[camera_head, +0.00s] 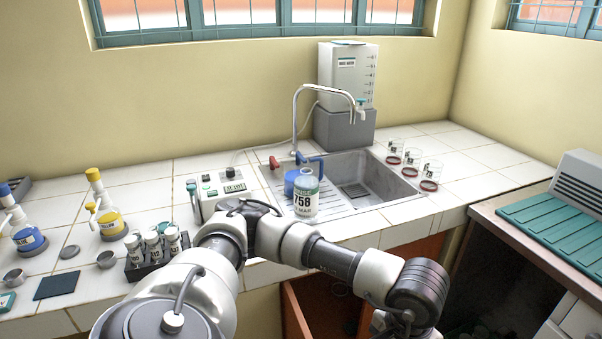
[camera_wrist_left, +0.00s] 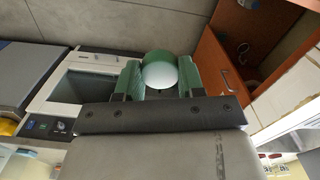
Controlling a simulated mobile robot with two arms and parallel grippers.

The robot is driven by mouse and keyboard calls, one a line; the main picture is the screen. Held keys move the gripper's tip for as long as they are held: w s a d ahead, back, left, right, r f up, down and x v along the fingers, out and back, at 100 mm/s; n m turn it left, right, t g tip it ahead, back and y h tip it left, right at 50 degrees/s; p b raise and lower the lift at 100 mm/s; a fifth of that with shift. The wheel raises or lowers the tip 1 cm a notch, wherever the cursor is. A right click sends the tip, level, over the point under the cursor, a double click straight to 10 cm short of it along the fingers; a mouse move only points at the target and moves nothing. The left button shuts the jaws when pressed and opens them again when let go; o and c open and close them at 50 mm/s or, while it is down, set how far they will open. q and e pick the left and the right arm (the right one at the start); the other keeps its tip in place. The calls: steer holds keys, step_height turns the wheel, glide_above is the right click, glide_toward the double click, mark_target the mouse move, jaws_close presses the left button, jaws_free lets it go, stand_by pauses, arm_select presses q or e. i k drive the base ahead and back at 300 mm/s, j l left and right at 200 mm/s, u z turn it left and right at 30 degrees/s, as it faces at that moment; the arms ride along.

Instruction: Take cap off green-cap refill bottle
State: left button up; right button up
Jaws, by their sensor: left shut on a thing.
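A clear bottle (camera_head: 305,198) with a white label reading 758 and a teal band stands upright at the left front of the sink. I see no green cap on its top in the head view. In the left wrist view my left gripper (camera_wrist_left: 160,82) is shut on a round green cap (camera_wrist_left: 158,56) with a pale white round face. In the head view my left arm reaches across the front of the counter and runs down to the right; its gripper is out of sight there. My right gripper is in neither view.
The sink (camera_head: 372,183) and its tap lie behind the bottle. A control box (camera_head: 222,194) stands left of it, and a vial rack (camera_head: 155,258) further left. Red-based beakers (camera_head: 430,178) stand right of the sink.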

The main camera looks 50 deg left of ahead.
mark_target(306, 184)
steer(key=i+l+u, duration=0.2)
steer(key=i+u, duration=0.15)
steer(key=i+l+u, duration=0.35)
steer(key=i+j+u, duration=0.1)
steer(key=i, duration=0.25)
